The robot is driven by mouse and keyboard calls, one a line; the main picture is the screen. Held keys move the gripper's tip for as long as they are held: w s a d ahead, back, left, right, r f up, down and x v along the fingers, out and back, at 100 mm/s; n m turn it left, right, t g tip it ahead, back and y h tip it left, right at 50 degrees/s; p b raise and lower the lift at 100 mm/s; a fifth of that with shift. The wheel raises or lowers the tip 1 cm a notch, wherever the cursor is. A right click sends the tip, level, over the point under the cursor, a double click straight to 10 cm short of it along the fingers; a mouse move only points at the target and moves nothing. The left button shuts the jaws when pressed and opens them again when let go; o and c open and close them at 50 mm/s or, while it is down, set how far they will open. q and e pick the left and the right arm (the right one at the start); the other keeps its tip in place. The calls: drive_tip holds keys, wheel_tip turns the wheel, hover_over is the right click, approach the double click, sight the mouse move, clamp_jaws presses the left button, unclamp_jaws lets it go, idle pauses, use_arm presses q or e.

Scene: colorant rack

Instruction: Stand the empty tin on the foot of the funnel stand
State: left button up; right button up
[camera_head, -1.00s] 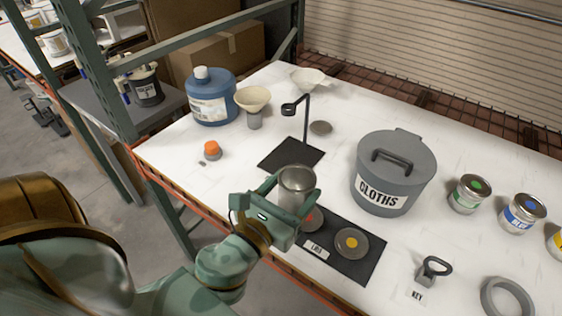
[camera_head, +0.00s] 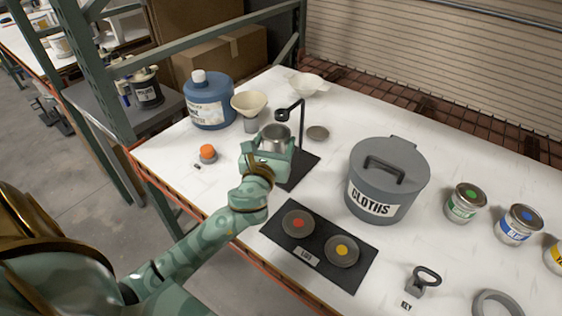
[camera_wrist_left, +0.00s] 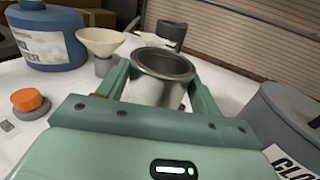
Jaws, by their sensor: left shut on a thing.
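The empty tin (camera_head: 275,134) is an open-topped silver can, held upright in my left gripper (camera_head: 272,148). In the left wrist view the tin (camera_wrist_left: 161,68) sits between the two green fingers, which are shut on it. The funnel stand (camera_head: 303,122) has a black post with a ring arm at its top and a flat black foot (camera_head: 303,170). The tin is at the left part of the foot, just below the ring. My gripper hides part of the foot, and I cannot tell whether the tin touches it. My right gripper is not in view.
A blue jug (camera_head: 209,103) and a cream funnel (camera_head: 248,104) stand behind on the left. An orange-capped item (camera_head: 208,153) is left of my gripper. The grey CLOTHS bin (camera_head: 388,180) is right of the stand. A black mat with two lids (camera_head: 318,248) lies in front.

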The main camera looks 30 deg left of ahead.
sight(280, 149)
use_arm(q)
drive_tip(key=w+f+b, duration=0.1)
drive_tip(key=w+f, duration=0.1)
drive_tip(key=f, duration=0.1)
drive_tip(key=w+a+f+b, duration=0.1)
drive_tip(key=f, duration=0.1)
drive_tip(key=shift+w+f+b, duration=0.25)
drive_tip(key=shift+w+b, duration=0.05)
drive_tip(key=shift+w, duration=0.1)
wheel_tip(280, 149, down, 4)
drive_tip(key=shift+w+r+b, duration=0.15)
drive_tip(key=shift+r+b, duration=0.05)
drive_tip(key=shift+b, duration=0.9)
drive_tip(key=shift+r, duration=0.25)
drive_tip(key=shift+f, duration=0.25)
drive_tip(key=o, duration=1)
drive_tip(key=shift+r, duration=0.1)
drive_tip(key=shift+r, duration=0.2)
drive_tip(key=p+v, duration=0.1)
drive_tip(key=v, duration=1.1)
drive_tip(key=shift+d, duration=0.1)
